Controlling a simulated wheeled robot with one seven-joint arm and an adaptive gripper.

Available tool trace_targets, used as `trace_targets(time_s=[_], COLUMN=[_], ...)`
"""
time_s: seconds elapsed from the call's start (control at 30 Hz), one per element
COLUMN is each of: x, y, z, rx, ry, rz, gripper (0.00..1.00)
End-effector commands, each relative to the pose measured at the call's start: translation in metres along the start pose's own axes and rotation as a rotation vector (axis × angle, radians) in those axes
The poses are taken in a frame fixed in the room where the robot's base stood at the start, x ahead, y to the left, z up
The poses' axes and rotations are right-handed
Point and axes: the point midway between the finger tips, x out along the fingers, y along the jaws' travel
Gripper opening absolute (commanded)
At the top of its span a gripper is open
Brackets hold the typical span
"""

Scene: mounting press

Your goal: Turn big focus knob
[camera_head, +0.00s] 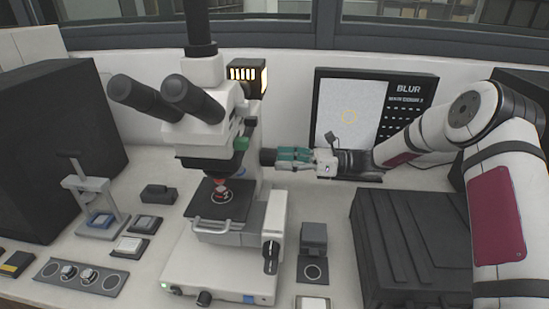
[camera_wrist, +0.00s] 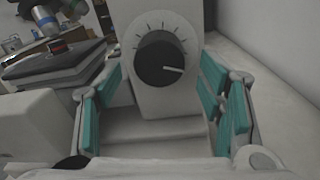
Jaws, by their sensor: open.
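The microscope (camera_head: 204,72) stands upright in the middle of the bench. The big black focus knob (camera_head: 267,157) projects from the right side of its column. In the wrist view the knob (camera_wrist: 160,58) faces me, with a white pointer line aimed right and slightly down, and tick marks above it. My gripper (camera_head: 280,157) reaches in from the right, level with the knob. In the wrist view its teal-padded fingers (camera_wrist: 163,78) are open, one on each side of the knob, with gaps visible between pads and knob.
A monitor (camera_head: 350,115) reading BLUR stands behind my arm. The stage (camera_head: 218,200) is left of the column. A smaller knob (camera_head: 270,250) is lower on the microscope base. A dark ribbed box (camera_head: 410,250) stands below my arm, and a small dark block (camera_head: 313,238) beside the base.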

Motion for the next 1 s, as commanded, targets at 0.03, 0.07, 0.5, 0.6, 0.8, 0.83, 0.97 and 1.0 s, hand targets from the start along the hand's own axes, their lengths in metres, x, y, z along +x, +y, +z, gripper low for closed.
trace_targets(time_s=[0.03, 0.07, 0.5, 0.6, 0.8, 0.83, 0.97, 1.0], x=[0.008, 0.012, 0.029, 0.029, 0.029, 0.029, 0.029, 0.029], y=[0.001, 0.001, 0.000, 0.000, 0.000, 0.000, 0.000, 0.000], z=[0.000, 0.000, 0.000, 0.000, 0.000, 0.000, 0.000, 0.000], rx=[0.000, 0.000, 0.000, 0.000, 0.000, 0.000, -0.002, -0.005], ry=[0.001, 0.001, 0.001, 0.001, 0.001, 0.000, 0.000, 0.000], rz=[0.002, 0.003, 0.000, 0.000, 0.000, 0.000, 0.000, 0.000], gripper=[0.62, 0.62, 0.62, 0.58, 0.14, 0.14, 0.14, 0.14])
